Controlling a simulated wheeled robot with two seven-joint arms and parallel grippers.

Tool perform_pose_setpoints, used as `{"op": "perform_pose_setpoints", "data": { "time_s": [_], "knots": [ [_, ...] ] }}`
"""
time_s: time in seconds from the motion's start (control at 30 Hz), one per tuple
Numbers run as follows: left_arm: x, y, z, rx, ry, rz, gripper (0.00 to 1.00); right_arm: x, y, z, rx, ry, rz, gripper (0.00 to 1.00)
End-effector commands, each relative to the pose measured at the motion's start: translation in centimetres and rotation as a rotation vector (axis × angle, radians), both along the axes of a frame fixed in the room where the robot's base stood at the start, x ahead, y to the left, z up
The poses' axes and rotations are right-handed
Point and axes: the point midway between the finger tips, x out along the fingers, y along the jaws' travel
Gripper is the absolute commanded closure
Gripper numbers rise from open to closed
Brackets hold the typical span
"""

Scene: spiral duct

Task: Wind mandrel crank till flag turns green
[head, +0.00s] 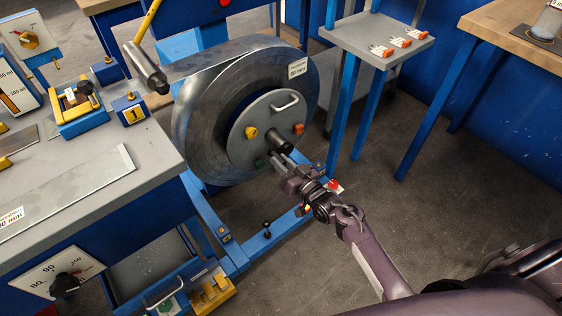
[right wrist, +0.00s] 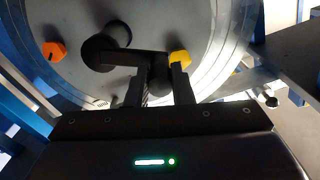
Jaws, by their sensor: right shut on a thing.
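The mandrel (head: 205,135) is a large grey metal drum on a blue frame. Its round face plate (head: 245,125) carries a light bar handle, coloured knobs and a dark hub. In the right wrist view the dark crank (right wrist: 135,59) reaches sideways from the hub across the plate. My right gripper (head: 279,163) is at the lower right of the plate; in its wrist view the fingers (right wrist: 162,88) are shut on the crank's dark grip, which they partly hide. A small red piece (head: 335,186) shows behind my wrist; I cannot tell whether it is the flag. My left gripper is out of view.
A grey bench (head: 85,195) with a flat metal strip (head: 75,190) stands left. A grey shelf stand (head: 370,42) with several tags is behind right, and a wooden table (head: 500,30) is beyond it. The blue base rail (head: 265,240) runs low in front. The right floor is clear.

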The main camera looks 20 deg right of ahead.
Motion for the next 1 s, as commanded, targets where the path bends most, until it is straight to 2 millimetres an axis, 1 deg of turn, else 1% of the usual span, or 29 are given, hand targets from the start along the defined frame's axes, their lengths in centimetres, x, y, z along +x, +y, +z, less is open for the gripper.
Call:
{"op": "perform_pose_setpoints", "data": {
  "time_s": [0.33, 0.37, 0.5, 0.8, 0.87, 0.93, 0.97, 1.0],
  "knots": [
    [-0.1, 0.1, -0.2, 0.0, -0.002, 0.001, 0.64, 0.1, -0.1, 0.2, 0.006, -0.002, -0.002, 1.0],
    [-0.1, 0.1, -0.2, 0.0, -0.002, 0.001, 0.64, 0.1, -0.1, 0.2, 0.006, -0.002, -0.002, 0.75],
    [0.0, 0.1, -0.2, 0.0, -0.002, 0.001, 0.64, 0.1, -0.1, 0.1, 0.006, -0.001, -0.002, 0.58],
    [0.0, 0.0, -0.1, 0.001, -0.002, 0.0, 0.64, -0.2, -0.2, 0.1, 0.005, 0.001, -0.001, 0.58],
    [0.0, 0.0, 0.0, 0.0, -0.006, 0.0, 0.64, -0.7, -0.3, 0.0, 0.004, 0.002, -0.002, 0.58],
    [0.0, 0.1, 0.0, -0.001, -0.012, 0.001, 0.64, -1.6, -0.7, 0.0, 0.004, 0.003, -0.003, 0.58],
    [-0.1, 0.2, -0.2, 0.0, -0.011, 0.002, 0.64, -2.1, -0.9, 0.0, 0.004, 0.004, -0.002, 0.58],
    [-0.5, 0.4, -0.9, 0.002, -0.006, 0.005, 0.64, -2.8, -1.1, 0.1, 0.004, 0.004, -0.003, 0.58]
  ]
}}
